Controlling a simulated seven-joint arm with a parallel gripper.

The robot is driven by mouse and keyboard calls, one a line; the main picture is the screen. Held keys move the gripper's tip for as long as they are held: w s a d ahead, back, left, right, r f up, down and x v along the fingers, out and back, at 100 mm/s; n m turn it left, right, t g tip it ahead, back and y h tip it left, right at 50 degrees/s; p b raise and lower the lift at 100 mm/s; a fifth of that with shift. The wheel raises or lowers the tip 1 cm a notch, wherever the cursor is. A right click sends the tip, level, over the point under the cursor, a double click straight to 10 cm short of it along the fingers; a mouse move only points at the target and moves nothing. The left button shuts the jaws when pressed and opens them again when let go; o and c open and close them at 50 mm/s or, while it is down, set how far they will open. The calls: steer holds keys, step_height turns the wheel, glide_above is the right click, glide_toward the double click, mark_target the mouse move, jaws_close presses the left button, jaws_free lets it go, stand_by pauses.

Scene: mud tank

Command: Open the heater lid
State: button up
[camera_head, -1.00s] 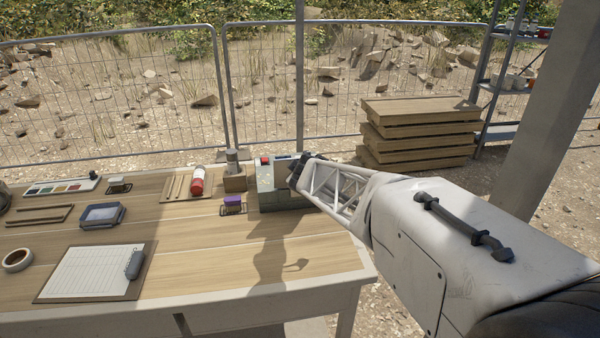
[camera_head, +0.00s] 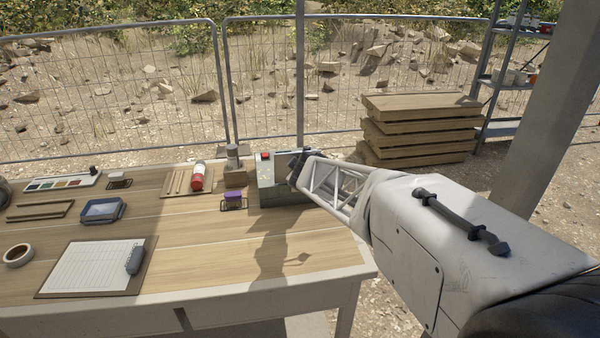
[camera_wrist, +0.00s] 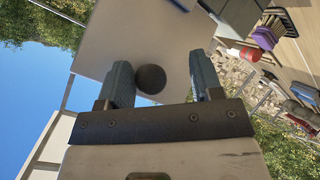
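The heater (camera_head: 282,197) is a grey-green box with a red part (camera_head: 265,156) on top, at the table's far right corner. My gripper (camera_head: 296,166) is at its right side, seen from behind, with its fingers mostly hidden in the head view. In the wrist view, my gripper (camera_wrist: 160,62) has its two fingers apart. A dark round knob (camera_wrist: 151,79) shows between them, close to the left finger with a gap to the right one. Behind it is a flat pale panel (camera_wrist: 140,35), seemingly the lid. I cannot tell how far the lid is open.
A clipboard (camera_head: 92,268) lies in front. The table's right front is clear. Stacked boards (camera_head: 420,130) stand behind.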

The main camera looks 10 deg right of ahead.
steer(key=shift+r, duration=0.1)
steer(key=v, duration=0.7)
steer(key=shift+s, duration=0.35)
steer(key=shift+r, duration=0.2)
stand_by(0.3)
steer(key=s+d+r+m+g+h, duration=0.2)
steer(key=s+d+r+m, duration=0.15)
steer(key=s+r, duration=0.4)
steer(key=s+r+m+g+y, duration=0.1)
steer(key=s+m+g, duration=0.4)
steer(key=s, duration=2.5)
steer(key=g+y, duration=0.1)
steer(key=g, duration=0.1)
steer(key=shift+m+g, duration=0.3)
steer(key=shift+m, duration=0.05)
stand_by(0.6)
